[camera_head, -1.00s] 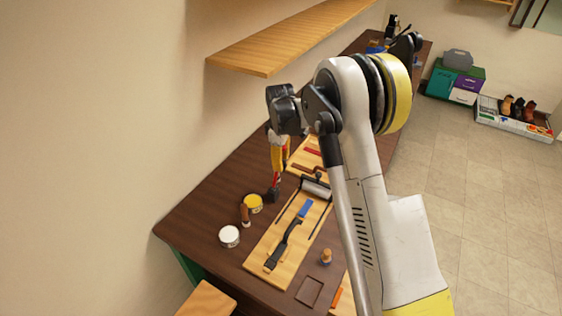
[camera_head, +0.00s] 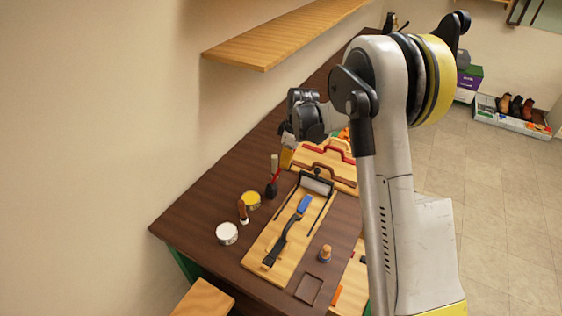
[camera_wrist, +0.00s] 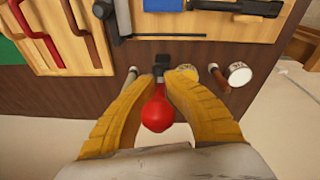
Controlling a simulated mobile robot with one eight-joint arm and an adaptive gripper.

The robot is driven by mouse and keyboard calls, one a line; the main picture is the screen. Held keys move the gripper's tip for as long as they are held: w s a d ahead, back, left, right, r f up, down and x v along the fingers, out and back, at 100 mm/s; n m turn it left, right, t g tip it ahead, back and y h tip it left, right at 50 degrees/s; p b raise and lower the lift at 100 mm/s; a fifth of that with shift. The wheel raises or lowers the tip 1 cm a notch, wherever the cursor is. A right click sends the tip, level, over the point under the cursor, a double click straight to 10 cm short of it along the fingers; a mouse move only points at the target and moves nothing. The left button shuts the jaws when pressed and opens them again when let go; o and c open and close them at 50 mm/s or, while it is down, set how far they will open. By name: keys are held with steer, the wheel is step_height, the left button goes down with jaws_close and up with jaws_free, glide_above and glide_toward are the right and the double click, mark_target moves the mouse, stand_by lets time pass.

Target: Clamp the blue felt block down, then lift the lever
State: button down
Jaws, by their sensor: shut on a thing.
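The blue felt block (camera_head: 304,204) lies on a wooden board (camera_head: 262,238), touching or close to the end of a long black handled part (camera_head: 280,245). The block also shows at the top of the wrist view (camera_wrist: 163,5). A grey roller in a black frame (camera_head: 316,184) crosses the board beyond the block. My gripper (camera_wrist: 166,80) has yellow fingers closed around a red-handled tool (camera_wrist: 157,112) with a black head, left of the board in the body view. I cannot tell whether the head touches the table. I cannot tell which part is the lever.
A second board (camera_head: 338,178) with red and brown handles lies beyond. A small wooden-topped piece (camera_head: 325,253) stands right. A shelf (camera_head: 285,35) overhangs the table.

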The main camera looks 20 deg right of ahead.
steer(key=s+d+f+t+y+b, duration=0.2)
steer(key=f+b, duration=0.1)
steer(key=b, duration=0.2)
steer(key=s+d+f+t+y+b, duration=0.2)
steer(key=f+b, duration=0.2)
steer(key=b, duration=0.2)
steer(key=s+d+f+t+y+b, duration=0.1)
steer(key=s+d+f+t+b, duration=0.1)
steer(key=f+b, duration=0.2)
steer(key=shift+s+d+f+y+b, duration=0.15)
steer(key=shift+s+d+y+b, duration=0.2)
steer(key=shift+b, duration=0.35)
steer(key=shift+f+b, duration=1)
steer(key=shift+f, duration=0.15)
steer(key=c, duration=1.5)
jaws_free()
steer(key=shift+d, duration=0.1)
steer(key=v, duration=1.2)
